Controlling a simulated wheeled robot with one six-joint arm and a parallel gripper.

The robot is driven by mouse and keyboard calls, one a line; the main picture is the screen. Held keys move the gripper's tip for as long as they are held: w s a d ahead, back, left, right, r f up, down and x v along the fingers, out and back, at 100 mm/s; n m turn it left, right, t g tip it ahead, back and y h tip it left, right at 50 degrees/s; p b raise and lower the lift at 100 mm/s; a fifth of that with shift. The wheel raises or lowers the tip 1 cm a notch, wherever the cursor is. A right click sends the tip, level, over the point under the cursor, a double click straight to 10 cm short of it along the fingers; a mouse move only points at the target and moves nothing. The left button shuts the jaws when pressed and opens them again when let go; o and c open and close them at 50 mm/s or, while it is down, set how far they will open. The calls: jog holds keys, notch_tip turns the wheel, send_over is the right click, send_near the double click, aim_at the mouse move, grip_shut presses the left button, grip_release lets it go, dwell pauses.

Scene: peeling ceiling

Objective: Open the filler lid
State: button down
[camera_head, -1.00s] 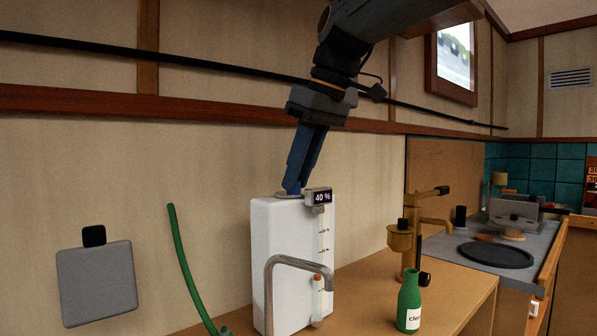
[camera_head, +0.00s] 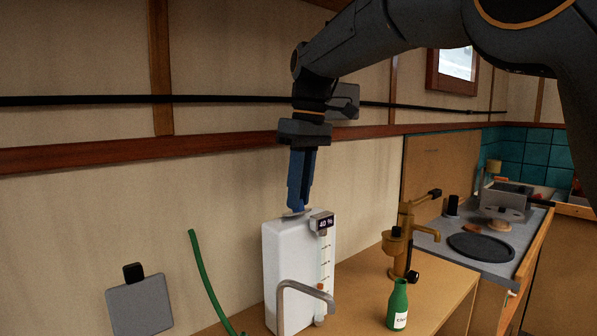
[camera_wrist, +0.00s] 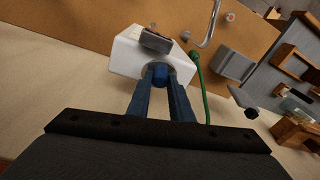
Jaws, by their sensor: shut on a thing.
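A white tank (camera_head: 287,262) stands on the wooden counter by the wall, with a small "40 %" display and a clear level tube on its side. A round blue filler lid (camera_wrist: 160,74) sits at the tank's top, inside a grey ring, in the wrist view. My gripper (camera_head: 298,207) points down at the tank top, its blue fingers close together. In the wrist view my gripper (camera_wrist: 160,84) has a finger on each side of the lid, shut on it. In the head view the fingers hide most of the lid. I cannot tell whether it is lifted.
A grey bent tap (camera_head: 305,289) stands in front of the tank. A green hose (camera_head: 207,280) rises at its left. A green bottle (camera_head: 398,304) and a brass-coloured device (camera_head: 398,246) stand to the right. A dark rail (camera_head: 220,100) runs along the wall behind my arm.

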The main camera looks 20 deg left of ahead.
jog(key=shift+w+a+r+g+h+p, duration=0.15)
jog(key=shift+a+r+g+h+p, duration=0.35)
jog(key=shift+p, duration=2.5)
jog(key=shift+w+a+f+h+p, duration=0.15)
jog(key=shift+h+p, duration=0.45)
jog(key=shift+p, duration=0.9)
jog(key=c, duration=1.6)
grip_release()
jog(key=shift+w, duration=0.1)
jog(key=shift+w+a+r+b, duration=0.2)
jog(key=shift+r+b, duration=0.1)
jog(key=shift+r, duration=1)
jog(key=shift+w+a+r+b, duration=0.15)
jog(key=shift+r+b, duration=0.1)
jog(key=shift+r, duration=1)
jog(key=shift+w+a+r+b, duration=0.1)
jog(key=shift+w+r+b, duration=0.15)
jog(key=shift+r, duration=1.05)
